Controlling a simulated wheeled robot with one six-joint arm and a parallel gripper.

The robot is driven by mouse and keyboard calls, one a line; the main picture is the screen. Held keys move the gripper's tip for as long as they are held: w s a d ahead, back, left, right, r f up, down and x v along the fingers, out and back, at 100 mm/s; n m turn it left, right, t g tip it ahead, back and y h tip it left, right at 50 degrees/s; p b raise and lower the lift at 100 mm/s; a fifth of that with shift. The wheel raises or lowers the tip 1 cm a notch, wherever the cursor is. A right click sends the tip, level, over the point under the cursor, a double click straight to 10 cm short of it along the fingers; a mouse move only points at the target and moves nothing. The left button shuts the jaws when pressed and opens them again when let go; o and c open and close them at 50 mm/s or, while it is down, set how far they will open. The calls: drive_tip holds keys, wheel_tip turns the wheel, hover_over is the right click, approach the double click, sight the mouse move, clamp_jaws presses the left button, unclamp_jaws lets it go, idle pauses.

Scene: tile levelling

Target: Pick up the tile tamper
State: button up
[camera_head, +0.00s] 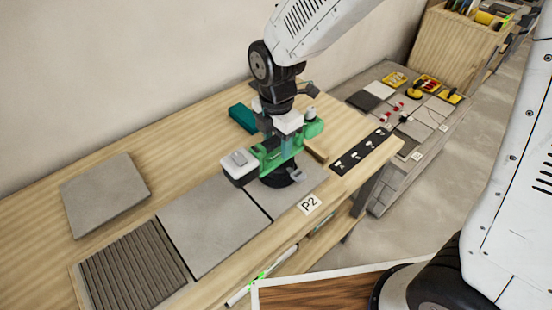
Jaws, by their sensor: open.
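The tile tamper (268,161) appears to be the green and pale grey tool with a round black base, upright on a grey tile beside the P2 label. My gripper (277,136) points down from above at the tool's upper middle, and its jaws are open. Its fingers overlap the tool in this view, so I cannot tell whether they touch it. The wrist hides part of the tool's top.
A loose grey tile (104,193) and a ridged mortar bed (135,268) lie at the left of the wooden bench (35,235). A teal block (243,118) is behind the tool. A black strip with small pale parts (360,151) lies at right. A wall runs behind.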

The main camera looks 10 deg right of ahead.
drive_tip(key=shift+f, duration=0.2)
idle(0.3)
drive_tip(key=shift+c, duration=0.4)
clamp_jaws()
